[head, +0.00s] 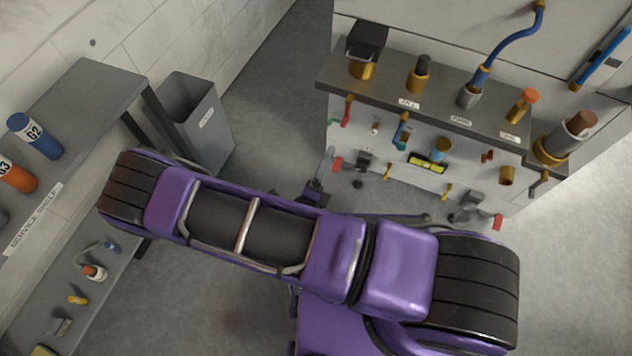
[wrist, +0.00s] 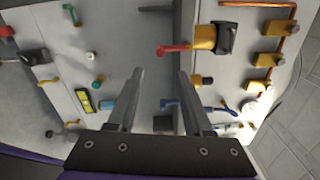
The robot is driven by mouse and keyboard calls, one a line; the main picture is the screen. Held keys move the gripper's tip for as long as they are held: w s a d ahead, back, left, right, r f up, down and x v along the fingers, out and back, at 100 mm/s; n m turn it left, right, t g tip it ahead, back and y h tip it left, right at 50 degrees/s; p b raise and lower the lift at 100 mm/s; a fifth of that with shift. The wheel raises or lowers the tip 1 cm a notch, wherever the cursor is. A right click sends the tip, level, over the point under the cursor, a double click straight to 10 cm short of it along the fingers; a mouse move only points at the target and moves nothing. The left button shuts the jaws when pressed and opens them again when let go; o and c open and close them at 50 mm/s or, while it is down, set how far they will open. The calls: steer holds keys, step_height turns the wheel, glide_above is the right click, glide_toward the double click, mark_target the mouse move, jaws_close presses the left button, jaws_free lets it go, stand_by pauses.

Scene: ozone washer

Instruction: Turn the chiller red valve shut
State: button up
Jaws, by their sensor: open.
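In the wrist view my gripper (wrist: 160,74) is open, its two grey fingers apart with nothing between them. A red lever (wrist: 173,48) on a yellow valve body (wrist: 204,37) shows just above the fingertips in the picture; I cannot tell the distance. In the head view a red handle (head: 348,108) hangs on the panel's left. Which red valve is the chiller's cannot be read. My purple arm hides most of my gripper in the head view.
The grey ledge (head: 440,104) carries several fittings and a blue hose (head: 512,40). Below it, the panel has a yellow-black level (head: 427,163) and several small handles. A grey bin (head: 190,120) and a service shelf (head: 85,95) stand left. Floor between is clear.

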steer(key=v, duration=0.7)
steer(key=shift+s, duration=0.15)
steer(key=shift+r, duration=0.1)
